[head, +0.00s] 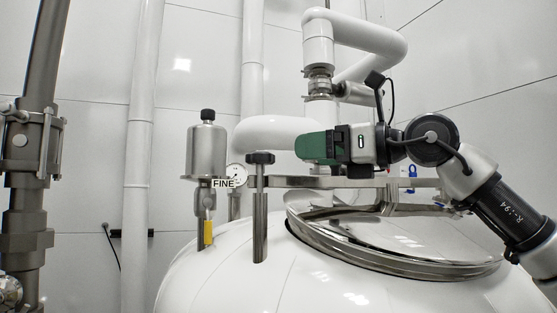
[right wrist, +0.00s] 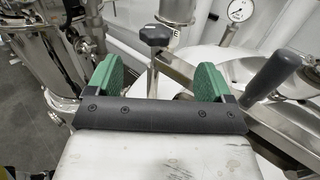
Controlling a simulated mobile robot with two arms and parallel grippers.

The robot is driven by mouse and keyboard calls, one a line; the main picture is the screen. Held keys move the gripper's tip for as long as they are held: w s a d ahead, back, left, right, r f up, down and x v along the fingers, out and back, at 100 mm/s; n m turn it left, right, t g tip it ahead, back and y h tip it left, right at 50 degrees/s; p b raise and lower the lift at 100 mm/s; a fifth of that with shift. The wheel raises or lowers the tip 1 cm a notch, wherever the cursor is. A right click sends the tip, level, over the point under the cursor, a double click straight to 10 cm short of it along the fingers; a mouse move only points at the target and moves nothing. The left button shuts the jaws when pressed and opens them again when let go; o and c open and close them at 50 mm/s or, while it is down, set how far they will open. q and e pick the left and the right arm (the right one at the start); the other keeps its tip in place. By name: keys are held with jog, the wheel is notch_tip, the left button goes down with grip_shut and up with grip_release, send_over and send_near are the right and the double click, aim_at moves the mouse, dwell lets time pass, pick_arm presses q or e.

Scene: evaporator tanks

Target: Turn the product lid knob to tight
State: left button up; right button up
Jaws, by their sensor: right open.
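The black lid knob (head: 260,157) sits on top of an upright steel post (head: 260,215) at the left of the round steel lid (head: 420,235). In the right wrist view the knob (right wrist: 155,34) shows beyond the fingertips, in line with the gap between them. My right gripper (head: 313,148), with green finger pads, is to the right of the knob and slightly higher in the head view, pointing left. In the right wrist view the gripper (right wrist: 159,76) is open and empty, with nothing touching its pads. My left gripper is not in view.
A steel canister (head: 206,150) with a black cap, a "FINE" tag (head: 223,184) and a gauge (head: 237,174) stand left of the knob. A steel bar (head: 345,182) crosses above the lid. White pipes (head: 320,48) hang above. A dark handle (right wrist: 278,78) shows right of my fingers.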

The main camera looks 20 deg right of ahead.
aim_at(274, 153)
jog(key=p+x, duration=0.2)
jog(key=x, duration=0.2)
jog(key=p+x, duration=0.2)
jog(key=x, duration=0.3)
jog(key=shift+a+r, duration=0.2)
jog(key=shift+w+a+f, duration=0.1)
jog(key=shift+w+a, duration=0.3)
jog(key=shift+a, duration=0.1)
jog(key=shift+c, duration=0.5)
